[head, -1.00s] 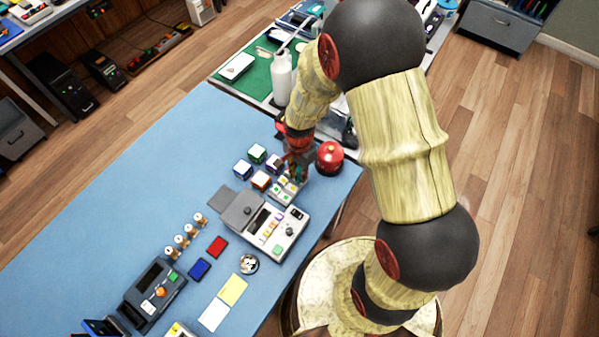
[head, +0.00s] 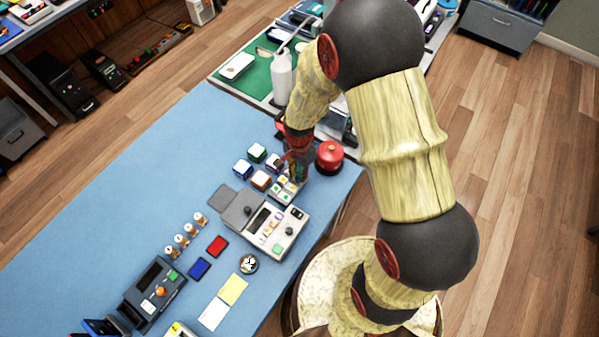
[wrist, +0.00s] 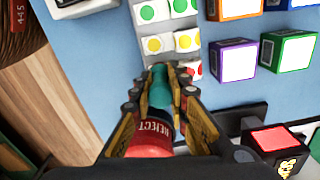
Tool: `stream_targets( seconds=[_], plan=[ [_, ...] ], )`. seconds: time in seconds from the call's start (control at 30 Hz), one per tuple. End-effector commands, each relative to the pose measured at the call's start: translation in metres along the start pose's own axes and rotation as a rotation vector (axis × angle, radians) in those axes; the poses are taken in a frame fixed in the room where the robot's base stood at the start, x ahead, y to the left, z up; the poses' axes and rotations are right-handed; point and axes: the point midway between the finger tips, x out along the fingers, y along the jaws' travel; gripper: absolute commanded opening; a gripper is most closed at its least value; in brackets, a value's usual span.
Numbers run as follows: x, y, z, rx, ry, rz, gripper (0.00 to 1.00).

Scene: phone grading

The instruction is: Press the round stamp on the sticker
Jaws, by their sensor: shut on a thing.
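My gripper (wrist: 165,82) is shut, with a teal piece (wrist: 158,92) between its fingers; I take this to be the round stamp, though the fingers hide much of it. The sticker tiles (wrist: 154,12), white with green, yellow and red dots, lie just past the fingertips in the wrist view. A red dot is right beside the fingertips; whether the stamp touches it I cannot tell. In the head view, my gripper (head: 294,172) is low over the far end of the tiles (head: 279,192).
Several white-topped coloured cubes (wrist: 238,60) stand close beside the gripper. A red round canister (head: 330,158) is at the table edge to its right. A grey device (head: 283,235) sits just nearer. The left of the blue table (head: 130,190) is clear.

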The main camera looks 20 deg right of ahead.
Motion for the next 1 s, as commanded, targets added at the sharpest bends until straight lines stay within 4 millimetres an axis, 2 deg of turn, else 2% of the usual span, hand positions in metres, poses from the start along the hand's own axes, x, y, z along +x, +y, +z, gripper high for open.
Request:
stream_targets(
  seconds=[0.37,1.0],
  plan=[
    [-0.002,0.002,0.001,0.0,-0.002,0.003,0.0],
    [-0.049,0.0,0.0,0.0,0.0,0.001,0.0]
  ],
)
